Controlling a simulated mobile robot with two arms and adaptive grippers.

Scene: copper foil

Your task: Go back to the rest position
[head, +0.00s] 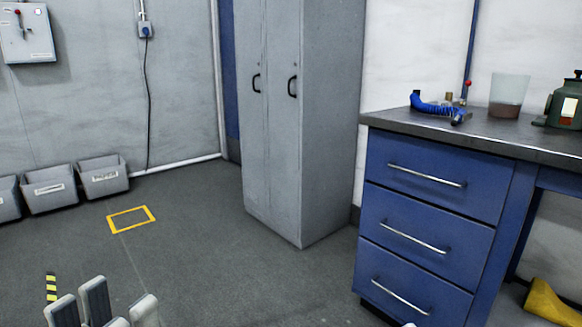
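Grey finger parts of my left gripper (104,308) poke up at the bottom left edge of the head view. They stand apart from one another with nothing seen between them, so it looks open and empty. Its base and arm are cut off by the frame. My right gripper cannot be made out. Only a tiny pale sliver shows at the bottom edge in front of the drawers, too small to identify. No object is seen held.
A grey locker (283,150) stands behind. Grey bins (48,188) line the wall. The middle floor is clear.

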